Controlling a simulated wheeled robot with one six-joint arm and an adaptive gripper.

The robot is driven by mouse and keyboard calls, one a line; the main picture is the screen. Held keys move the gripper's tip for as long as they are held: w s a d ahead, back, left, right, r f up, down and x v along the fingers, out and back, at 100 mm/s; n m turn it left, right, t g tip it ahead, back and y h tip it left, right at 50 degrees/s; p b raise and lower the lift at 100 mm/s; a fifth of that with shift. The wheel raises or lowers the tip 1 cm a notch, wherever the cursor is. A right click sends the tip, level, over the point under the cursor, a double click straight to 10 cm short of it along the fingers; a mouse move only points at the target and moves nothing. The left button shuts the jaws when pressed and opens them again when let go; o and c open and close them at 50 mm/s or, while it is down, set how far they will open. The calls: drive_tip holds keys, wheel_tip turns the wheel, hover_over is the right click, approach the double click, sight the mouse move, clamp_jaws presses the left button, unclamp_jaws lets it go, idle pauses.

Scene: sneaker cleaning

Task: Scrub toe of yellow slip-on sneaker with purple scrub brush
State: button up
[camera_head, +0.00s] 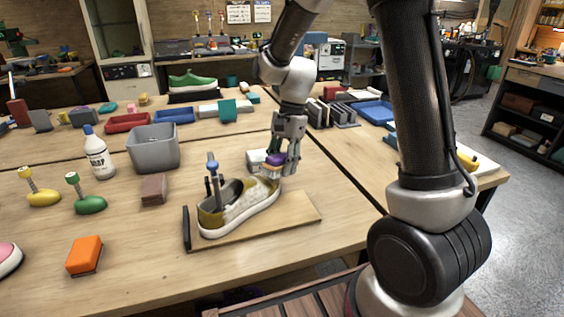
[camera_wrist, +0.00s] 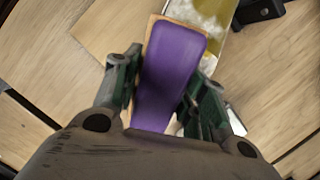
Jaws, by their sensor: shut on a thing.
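The yellow slip-on sneaker (camera_head: 236,210) sits on a wooden board, its toe towards the right and back, with whitish foam-like patches on its upper. My gripper (camera_head: 285,157) is shut on the purple scrub brush (camera_head: 274,161), right at the toe end. The brush's pale bristles point down at the toe; whether they touch it I cannot tell. In the wrist view the purple brush (camera_wrist: 172,70) lies between both fingers of my gripper (camera_wrist: 160,85). Part of the yellow sneaker (camera_wrist: 208,15) shows beyond it, and the toe is hidden under the brush.
The wooden board (camera_head: 290,212) has a dark stop at its left end. A grey bin (camera_head: 153,148), a white soap bottle (camera_head: 97,153), a brown block (camera_head: 153,189) and an orange block (camera_head: 85,255) stand to the left. The table in front of the board is clear.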

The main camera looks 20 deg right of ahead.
drive_tip(key=shift+x, duration=0.95)
drive_tip(key=shift+w, duration=0.1)
drive_tip(key=w+a, duration=0.4)
drive_tip(key=w, duration=0.2)
drive_tip(key=shift+w+r, duration=0.25)
drive_tip(key=shift+w, duration=0.1)
drive_tip(key=shift+s, duration=0.1)
idle(0.4)
drive_tip(key=shift+s+d+r, duration=0.1)
drive_tip(key=shift+s+d, duration=0.45)
drive_tip(key=shift+s, duration=0.25)
drive_tip(key=shift+s+d+r, duration=0.1)
drive_tip(key=shift+s+d, duration=0.4)
drive_tip(key=shift+s, duration=0.3)
drive_tip(key=shift+a+f, duration=0.1)
drive_tip(key=shift+f, duration=0.3)
drive_tip(key=shift+s, duration=0.1)
